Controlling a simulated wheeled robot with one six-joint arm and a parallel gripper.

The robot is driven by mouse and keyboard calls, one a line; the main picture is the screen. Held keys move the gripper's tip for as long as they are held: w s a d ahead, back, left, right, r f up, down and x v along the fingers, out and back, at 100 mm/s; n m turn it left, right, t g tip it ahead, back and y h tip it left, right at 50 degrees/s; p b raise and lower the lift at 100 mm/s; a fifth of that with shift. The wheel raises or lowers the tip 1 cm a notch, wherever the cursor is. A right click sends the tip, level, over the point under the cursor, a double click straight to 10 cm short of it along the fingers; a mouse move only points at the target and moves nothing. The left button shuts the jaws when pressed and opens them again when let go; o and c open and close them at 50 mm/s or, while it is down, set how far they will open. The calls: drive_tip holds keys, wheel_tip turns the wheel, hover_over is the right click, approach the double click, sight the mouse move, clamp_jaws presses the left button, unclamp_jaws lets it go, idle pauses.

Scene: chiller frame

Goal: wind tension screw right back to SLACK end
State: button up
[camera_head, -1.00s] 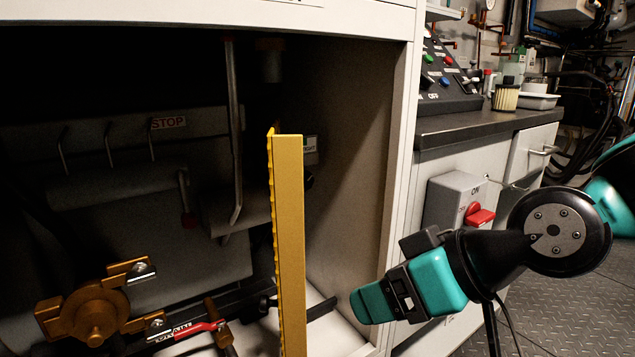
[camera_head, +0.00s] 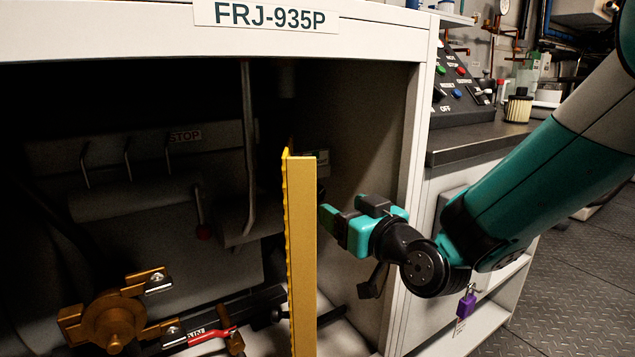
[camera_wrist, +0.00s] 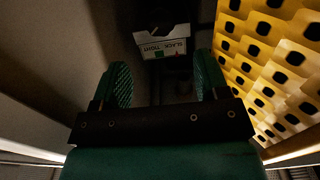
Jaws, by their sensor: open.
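The tension scale label (camera_wrist: 162,42) is a white plate marked SLACK and TIGHT, upside down in the wrist view. SLACK is at its right; a green mark sits near its middle edge and a small red mark further right. A dark shape (camera_wrist: 182,88), perhaps the screw's head, shows dimly between my fingers; its form is too dark to tell. In the head view the label (camera_head: 315,162) is partly behind the yellow guard. My gripper (camera_head: 345,212) is inside the bay, open and empty, its fingers short of the label; it also shows in the wrist view (camera_wrist: 162,78).
The yellow perforated guard (camera_head: 303,260) stands close beside my gripper, left in the head view and right in the wrist view. The bay's side wall is on the other side. A purple padlock (camera_head: 466,305) hangs near my arm.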

sight(318, 193)
drive_tip(key=x, duration=0.9)
drive_tip(key=shift+w+a, duration=0.1)
drive_tip(key=shift+a, duration=0.05)
drive_tip(key=shift+b, duration=0.3)
drive_tip(key=c, duration=0.9)
